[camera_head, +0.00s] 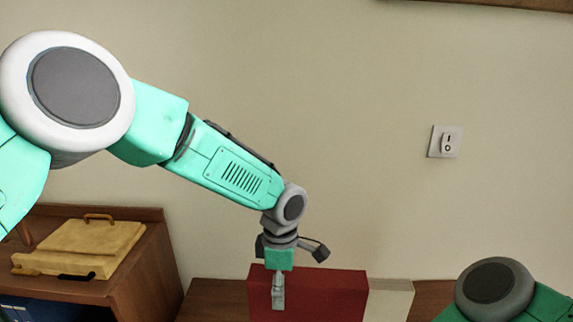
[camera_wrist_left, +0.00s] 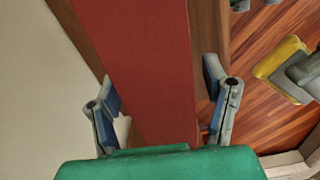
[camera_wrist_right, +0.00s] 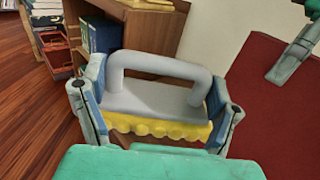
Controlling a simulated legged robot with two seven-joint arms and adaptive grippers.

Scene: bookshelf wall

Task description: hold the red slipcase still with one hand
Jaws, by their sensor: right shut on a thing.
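The red slipcase (camera_head: 335,297) stands on the wooden shelf top at the bottom of the head view, its lower part cut off. My left gripper (camera_head: 278,290) points down at its left part. In the left wrist view the slipcase (camera_wrist_left: 140,45) runs between the two open fingers of my left gripper (camera_wrist_left: 160,78), with a gap by the right finger. In the right wrist view, my right gripper (camera_wrist_right: 155,85) is shut on a grey-handled brush (camera_wrist_right: 150,102) with a yellow underside. The slipcase (camera_wrist_right: 275,110) is to its right, apart from the brush.
A cream block (camera_head: 390,298) stands against the slipcase's right side in the head view. A yellow case (camera_head: 80,248) lies on the cabinet at left. A light switch (camera_head: 445,142) is on the bare wall. A wooden bookshelf (camera_wrist_right: 155,35) shows in the right wrist view.

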